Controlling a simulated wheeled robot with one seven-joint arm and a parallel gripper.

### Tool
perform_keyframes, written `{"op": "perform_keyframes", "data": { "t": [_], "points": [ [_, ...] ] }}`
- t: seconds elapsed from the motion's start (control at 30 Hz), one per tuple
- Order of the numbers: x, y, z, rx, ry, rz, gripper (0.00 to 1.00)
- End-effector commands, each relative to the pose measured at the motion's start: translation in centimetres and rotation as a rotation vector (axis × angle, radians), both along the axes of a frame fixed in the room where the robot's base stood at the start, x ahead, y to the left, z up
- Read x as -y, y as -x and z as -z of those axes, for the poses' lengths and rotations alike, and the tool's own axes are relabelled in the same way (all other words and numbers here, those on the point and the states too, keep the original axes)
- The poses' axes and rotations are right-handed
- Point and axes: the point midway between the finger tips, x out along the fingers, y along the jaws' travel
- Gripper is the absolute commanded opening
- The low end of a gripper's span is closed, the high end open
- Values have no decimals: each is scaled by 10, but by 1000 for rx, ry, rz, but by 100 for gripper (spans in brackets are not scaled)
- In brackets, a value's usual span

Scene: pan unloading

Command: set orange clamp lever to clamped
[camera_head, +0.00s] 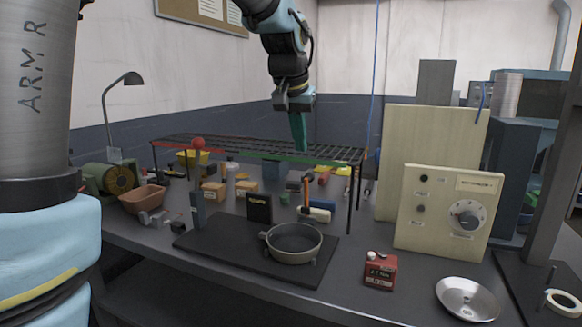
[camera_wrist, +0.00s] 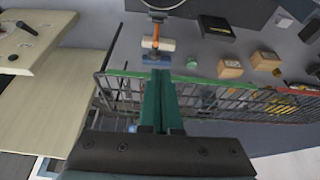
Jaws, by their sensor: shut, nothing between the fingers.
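The orange clamp lever (camera_head: 306,190) stands roughly upright behind the grey pan (camera_head: 293,258), which sits on a dark base plate (camera_head: 215,248). A pale block (camera_head: 318,215) is at the lever's foot. The wrist view shows the lever (camera_wrist: 155,36) as a short orange bar above the pale block (camera_wrist: 160,44). My gripper (camera_head: 301,147) has long teal fingers pointing down, at the height of the wire rack and above the lever in the picture. The fingers are together and empty; they also show in the wrist view (camera_wrist: 158,73). The lever's pivot is too small to make out.
A wire rack (camera_head: 270,152) with a green and red front edge spans the bench behind the lever. A red-topped post (camera_head: 198,144) stands left. A dial panel (camera_head: 450,215), red box (camera_head: 380,271) and metal dish (camera_head: 467,300) are right.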

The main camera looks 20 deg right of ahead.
Motion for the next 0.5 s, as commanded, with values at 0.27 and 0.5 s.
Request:
{"op": "perform_keyframes", "data": {
  "t": [0.27, 0.5],
  "points": [
    [25, 9, -15, 15, 13, 45, 0],
    [25, 8, -14, 14, 13, 44, 0]
  ]
}}
